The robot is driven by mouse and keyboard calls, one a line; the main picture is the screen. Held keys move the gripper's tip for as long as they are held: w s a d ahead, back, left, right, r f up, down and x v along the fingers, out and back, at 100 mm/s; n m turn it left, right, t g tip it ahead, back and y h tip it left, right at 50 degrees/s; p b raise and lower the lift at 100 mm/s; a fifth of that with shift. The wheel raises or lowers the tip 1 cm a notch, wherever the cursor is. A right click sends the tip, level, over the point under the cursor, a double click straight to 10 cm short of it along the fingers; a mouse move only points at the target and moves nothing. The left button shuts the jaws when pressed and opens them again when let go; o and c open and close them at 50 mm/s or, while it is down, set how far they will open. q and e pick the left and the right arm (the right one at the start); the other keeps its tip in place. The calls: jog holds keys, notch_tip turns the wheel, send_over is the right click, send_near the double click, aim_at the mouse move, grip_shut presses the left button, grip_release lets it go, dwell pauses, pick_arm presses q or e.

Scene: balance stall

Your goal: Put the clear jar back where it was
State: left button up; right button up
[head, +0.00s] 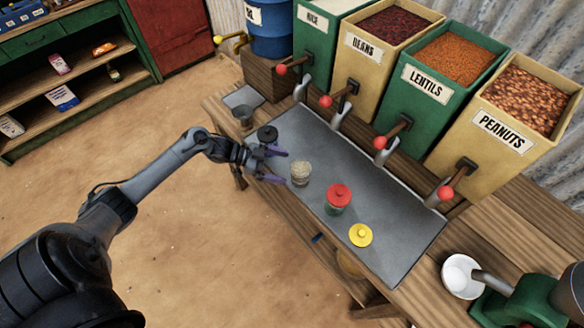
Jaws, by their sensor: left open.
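A small open-topped jar with pale, grain-like contents (300,174) stands on the grey metal counter sheet (400,262). It looks like the clear jar, though its walls are hard to make out. My left gripper (281,166) is open, its purple fingers pointing toward this jar from the left. The jar is just beyond the fingertips, and I cannot tell whether they touch it. A jar with a red lid (338,196) and a yellow-lidded jar (360,235) stand nearer the front right. My right gripper is not in view.
Green and yellow bins, including lentils (428,84) and peanuts (500,129), line the back, with red-knobbed spouts over the sheet. A dark round object (267,134) sits behind my gripper. A white bowl (461,276) and green machine (520,305) stand at lower right.

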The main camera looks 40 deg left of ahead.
pick_arm(q)
jog(key=shift+v, duration=2.35)
jog(key=shift+f, duration=0.15)
